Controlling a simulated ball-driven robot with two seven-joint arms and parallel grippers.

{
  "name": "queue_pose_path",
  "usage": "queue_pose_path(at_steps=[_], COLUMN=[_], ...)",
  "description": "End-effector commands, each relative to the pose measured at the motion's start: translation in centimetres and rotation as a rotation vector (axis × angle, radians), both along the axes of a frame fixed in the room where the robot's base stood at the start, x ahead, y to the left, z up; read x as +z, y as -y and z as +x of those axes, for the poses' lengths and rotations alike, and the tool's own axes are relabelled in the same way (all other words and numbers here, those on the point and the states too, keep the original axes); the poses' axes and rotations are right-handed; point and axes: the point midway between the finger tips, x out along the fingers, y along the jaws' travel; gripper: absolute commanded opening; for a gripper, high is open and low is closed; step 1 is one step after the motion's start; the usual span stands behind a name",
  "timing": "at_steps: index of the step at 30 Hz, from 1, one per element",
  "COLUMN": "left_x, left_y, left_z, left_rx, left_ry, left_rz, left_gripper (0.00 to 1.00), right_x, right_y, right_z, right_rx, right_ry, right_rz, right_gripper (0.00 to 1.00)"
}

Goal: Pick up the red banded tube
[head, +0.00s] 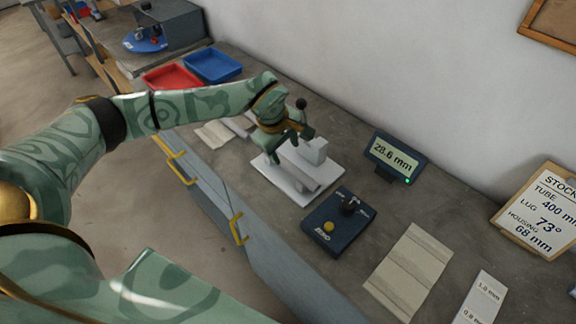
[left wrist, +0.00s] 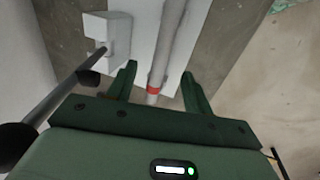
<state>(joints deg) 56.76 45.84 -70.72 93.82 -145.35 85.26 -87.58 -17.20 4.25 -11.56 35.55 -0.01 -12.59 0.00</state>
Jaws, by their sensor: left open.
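The red banded tube (left wrist: 172,45) shows in the left wrist view as a grey tube with a red band near its lower end. It runs over a white plate (head: 274,183). My left gripper (head: 290,146) is over the plate in the head view, its jaws open. In the left wrist view its two fingers (left wrist: 159,72) stand apart, one on each side of the tube near the red band, and nothing is gripped. The gripper hides part of the tube in the head view. My right gripper is not in view.
A white clamp block (left wrist: 104,40) with a black-knobbed lever stands beside the tube. A dark control box (head: 338,222) and a display reading 28.6 mm (head: 394,157) stand to the right. Red (head: 172,77) and blue (head: 212,65) trays lie behind. A wall borders the bench.

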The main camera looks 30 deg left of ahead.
Motion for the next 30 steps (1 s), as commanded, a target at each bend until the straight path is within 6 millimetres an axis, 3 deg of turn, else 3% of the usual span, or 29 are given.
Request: queue_pose_path(at_steps=[16, 25, 30], left_x=[-7.0, -7.6, -7.6], left_y=[0.9, 0.9, 0.9], left_z=[1.2, 1.3, 1.3], left_rx=[-0.001, -0.001, -0.001], left_ry=[0.001, 0.001, 0.001], left_rz=[-0.003, -0.002, -0.002], left_gripper=[0.51, 0.51, 0.04], right_x=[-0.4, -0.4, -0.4], right_y=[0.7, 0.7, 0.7], right_z=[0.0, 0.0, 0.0], right_rx=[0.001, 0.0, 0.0], right_ry=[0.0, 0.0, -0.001], right_rz=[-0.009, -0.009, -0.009], right_gripper=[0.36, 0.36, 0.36])
